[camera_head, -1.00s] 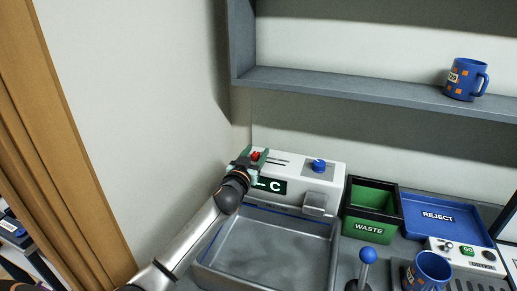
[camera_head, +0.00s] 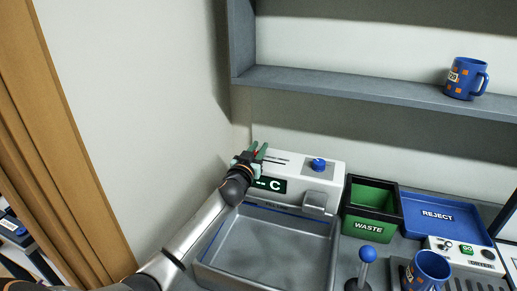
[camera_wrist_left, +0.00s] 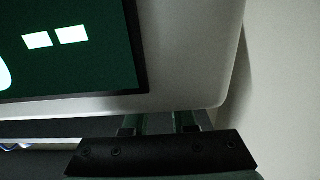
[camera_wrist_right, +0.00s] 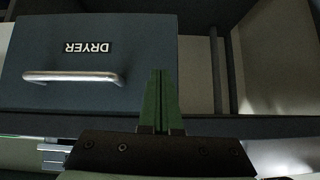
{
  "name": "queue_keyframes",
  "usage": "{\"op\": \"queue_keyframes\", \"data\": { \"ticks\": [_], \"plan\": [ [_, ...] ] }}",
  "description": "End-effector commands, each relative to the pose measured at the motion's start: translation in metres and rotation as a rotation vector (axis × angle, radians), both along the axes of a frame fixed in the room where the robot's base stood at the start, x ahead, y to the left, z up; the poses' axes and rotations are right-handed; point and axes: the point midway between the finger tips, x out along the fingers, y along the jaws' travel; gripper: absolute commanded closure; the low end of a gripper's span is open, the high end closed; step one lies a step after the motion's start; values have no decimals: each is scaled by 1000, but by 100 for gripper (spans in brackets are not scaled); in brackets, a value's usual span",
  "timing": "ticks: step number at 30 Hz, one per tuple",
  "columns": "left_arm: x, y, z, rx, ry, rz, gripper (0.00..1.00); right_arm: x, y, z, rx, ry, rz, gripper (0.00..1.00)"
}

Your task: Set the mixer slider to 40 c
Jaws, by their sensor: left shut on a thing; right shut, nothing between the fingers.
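The white mixer unit (camera_head: 315,175) stands behind the sink, with a dark display (camera_head: 274,185) reading "-- C" and a slot (camera_head: 277,161) along its top. The display's two dashes also show large in the left wrist view (camera_wrist_left: 55,37). The red slider knob (camera_head: 256,153) is at the left end of the slot, mostly hidden by my left gripper. My left gripper (camera_head: 256,152) is shut on it. In the left wrist view its fingertips are hidden. My right gripper (camera_wrist_right: 158,98) is shut and empty in the right wrist view, in front of a drawer marked DRYER (camera_wrist_right: 95,62).
A blue knob (camera_head: 318,164) sits on the mixer's right side, above a grey spout block (camera_head: 314,199). The grey sink (camera_head: 205,277) lies in front. A green WASTE bin (camera_head: 369,226), a blue REJECT tray (camera_head: 465,211) and a blue mug (camera_head: 430,271) are at right. A wall is close on the left.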

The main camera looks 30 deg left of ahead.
Motion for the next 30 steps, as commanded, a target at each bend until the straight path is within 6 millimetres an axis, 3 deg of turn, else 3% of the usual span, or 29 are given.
{"op": "queue_keyframes", "data": {
  "ticks": [3, 30],
  "plan": [
    [0, 0, 0, 0, 0, 1, 100, 0, 0, 0, 0, -1, 0, 100],
    [0, 1, 0, 1, 1, 1, 100, 0, 0, 0, 0, -1, 0, 100]
  ]
}}
